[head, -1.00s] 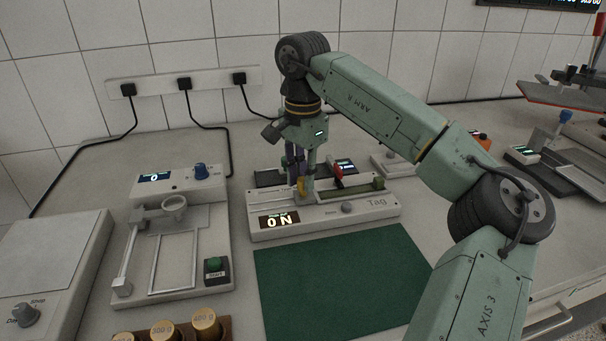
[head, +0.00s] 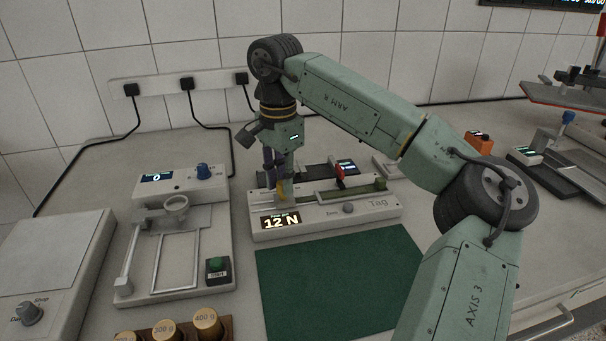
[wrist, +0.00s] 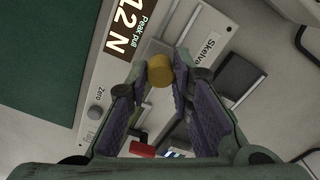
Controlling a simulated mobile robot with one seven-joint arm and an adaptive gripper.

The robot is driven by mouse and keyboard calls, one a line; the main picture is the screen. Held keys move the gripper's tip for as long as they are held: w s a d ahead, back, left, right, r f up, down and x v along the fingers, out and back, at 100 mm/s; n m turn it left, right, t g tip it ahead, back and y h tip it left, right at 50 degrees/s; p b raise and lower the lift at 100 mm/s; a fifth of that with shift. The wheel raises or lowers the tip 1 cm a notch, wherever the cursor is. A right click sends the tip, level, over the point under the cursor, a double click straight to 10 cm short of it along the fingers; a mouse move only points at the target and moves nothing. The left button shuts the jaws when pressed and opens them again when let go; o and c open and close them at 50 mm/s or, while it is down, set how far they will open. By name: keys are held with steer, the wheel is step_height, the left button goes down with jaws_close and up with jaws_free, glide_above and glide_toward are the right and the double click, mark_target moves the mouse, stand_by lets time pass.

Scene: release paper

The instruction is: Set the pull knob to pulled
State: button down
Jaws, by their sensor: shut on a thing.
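The pull knob is a small yellow cylinder (wrist: 160,70), held between the purple-padded fingertips of my gripper (wrist: 163,74) in the wrist view. In the head view my gripper (head: 281,184) points down at the left part of the pale tester (head: 320,220) marked "Tag", and it is shut on the knob, which is largely hidden there. A red piece (head: 340,176) stands on the tester's right part.
A grey zero knob (head: 348,208) is on the tester's front. A green mat (head: 335,280) lies in front. A device with a blue knob (head: 203,170) and green button (head: 215,264) stands left. Brass weights (head: 207,322) sit at the front edge.

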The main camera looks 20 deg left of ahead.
steer(key=s+a, duration=0.2)
steer(key=a, duration=0.1)
steer(key=shift+s+a, duration=0.15)
steer(key=shift+a, duration=0.1)
steer(key=c, duration=1.4)
jaws_free()
steer(key=shift+d, duration=0.15)
steer(key=shift+r, duration=0.1)
step_height(320, 180, up, 12)
steer(key=shift+f, duration=0.1)
steer(key=shift+f, duration=0.1)
